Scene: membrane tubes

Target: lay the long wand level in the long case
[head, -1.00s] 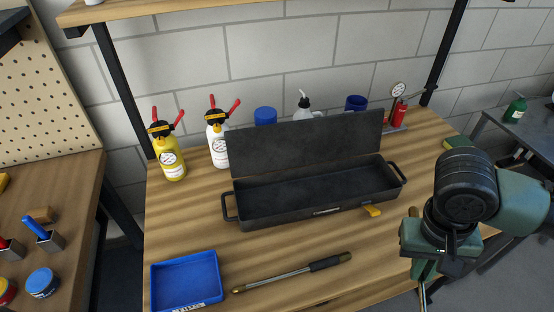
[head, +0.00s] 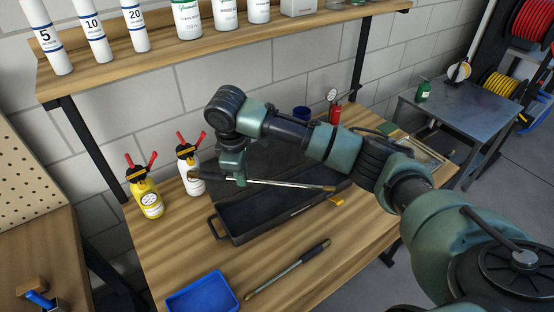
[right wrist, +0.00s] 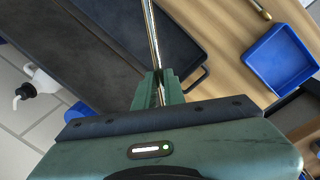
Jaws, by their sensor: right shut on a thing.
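My right gripper (head: 236,180) is shut on a long wand (head: 285,184), a thin metal rod with a dark end at left and a brownish tip at right. It holds the wand roughly level above the open long case (head: 237,238), a black tray-like box with its lid up at the back. The arm hides part of the case and lid. In the right wrist view the rod (right wrist: 152,35) runs between the fingers (right wrist: 159,90) over the dark case (right wrist: 185,48). A second wand (head: 288,268) lies on the table in front of the case. My left gripper is out of view.
A blue tray (head: 203,292) sits at the front left. A yellow bottle (head: 147,198) and a white bottle (head: 190,172) stand left of the case. A shelf (head: 225,42) runs above. A yellow tab (head: 336,201) shows by the case's right front.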

